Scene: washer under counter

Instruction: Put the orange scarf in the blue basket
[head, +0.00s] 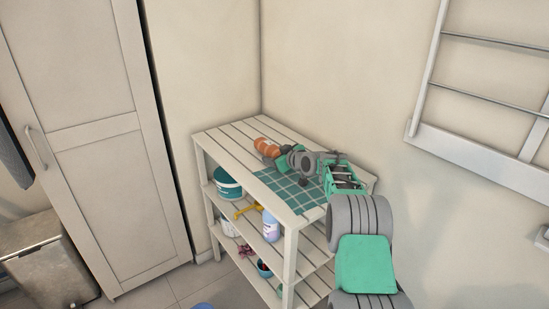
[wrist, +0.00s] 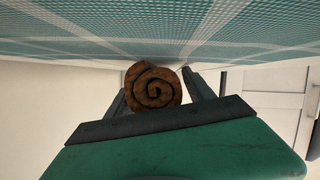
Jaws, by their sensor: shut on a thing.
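The orange scarf (head: 262,146) is a tight roll at the top of the slatted shelf unit, near its back. In the wrist view its spiral end (wrist: 153,87) sits between the two fingers. My gripper (head: 270,151) is shut on the scarf; the fingers also show in the wrist view (wrist: 158,88). The head view does not show clearly whether the roll touches the shelf top. A small blue rounded edge (head: 203,306) shows at the bottom of the head view; I cannot tell whether it is the blue basket.
A teal checked cloth (head: 288,188) lies on the white shelf unit (head: 228,137). Lower shelves hold a teal tub (head: 228,184) and a white-purple bottle (head: 271,226). A tall cabinet (head: 85,130) and a bin (head: 45,262) stand left. A wall rack (head: 470,150) hangs right.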

